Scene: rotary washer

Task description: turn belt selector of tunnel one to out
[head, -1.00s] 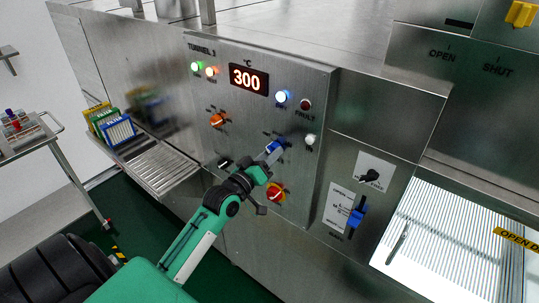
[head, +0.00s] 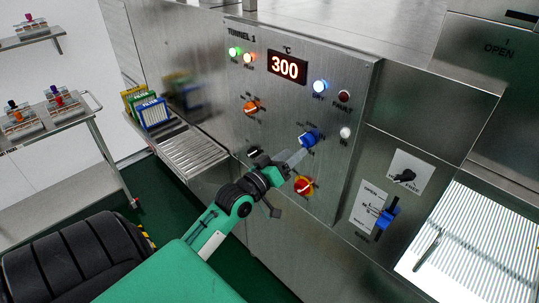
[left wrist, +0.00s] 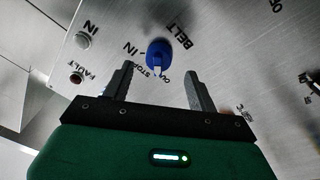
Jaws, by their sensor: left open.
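The belt selector (head: 309,138) is a blue knob on the steel panel marked TUNNEL 1 (head: 290,120). In the left wrist view the knob (left wrist: 158,50) has IN, STOP and OUT marks around it and the word BELT beside it. I cannot tell surely which mark it points to. My left gripper (left wrist: 158,72) is open and empty, its two grey fingers apart, with the knob showing between and beyond their tips. In the head view my left gripper (head: 287,164) is just below and left of the knob. My right gripper is not in view.
A black switch (head: 404,177) and a blue lever (head: 387,214) are to the right. A roller conveyor (head: 195,154) with coloured racks (head: 153,112) and a trolley (head: 50,117) stand left.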

